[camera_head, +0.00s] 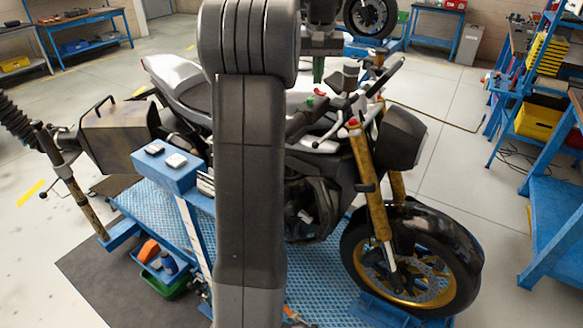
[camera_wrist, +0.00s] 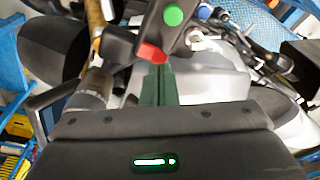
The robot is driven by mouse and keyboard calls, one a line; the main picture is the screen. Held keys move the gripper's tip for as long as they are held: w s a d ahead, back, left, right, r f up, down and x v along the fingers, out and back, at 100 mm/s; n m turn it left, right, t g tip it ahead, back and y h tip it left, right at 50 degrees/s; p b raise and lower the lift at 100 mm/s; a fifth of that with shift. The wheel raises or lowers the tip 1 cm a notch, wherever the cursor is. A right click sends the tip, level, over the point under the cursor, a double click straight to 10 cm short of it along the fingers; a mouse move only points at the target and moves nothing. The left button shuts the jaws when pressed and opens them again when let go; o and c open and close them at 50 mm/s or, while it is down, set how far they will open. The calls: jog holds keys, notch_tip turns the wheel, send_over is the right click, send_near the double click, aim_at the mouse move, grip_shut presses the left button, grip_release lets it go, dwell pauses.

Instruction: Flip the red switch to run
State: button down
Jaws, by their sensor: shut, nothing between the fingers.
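In the wrist view the red switch (camera_wrist: 151,53) sits at the lower end of a black switch housing (camera_wrist: 146,24), which also carries a round green button (camera_wrist: 173,15). My gripper (camera_wrist: 157,70) shows as two dark green fingers, closed together and empty. Their tips lie right at the lower edge of the red switch. I cannot tell whether they touch it. The head view shows the motorcycle (camera_head: 407,138) with its handlebars, but my arm crosses in front of part of it.
The motorcycle stands on a blue lift platform (camera_head: 330,309). A blue bench (camera_head: 556,215) and a yellow bin (camera_head: 538,121) are at the right. The floor (camera_head: 455,100) behind the front wheel is mostly clear.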

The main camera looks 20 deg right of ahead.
jog(key=shift+f+b, duration=0.45)
jog(key=shift+f, duration=0.5)
dwell(0.3)
notch_tip(320, 180, up, 3)
jog(key=p, duration=0.3)
jog(key=shift+f, duration=0.1)
jog(key=shift+r, duration=2.15)
jog(key=shift+f, duration=0.1)
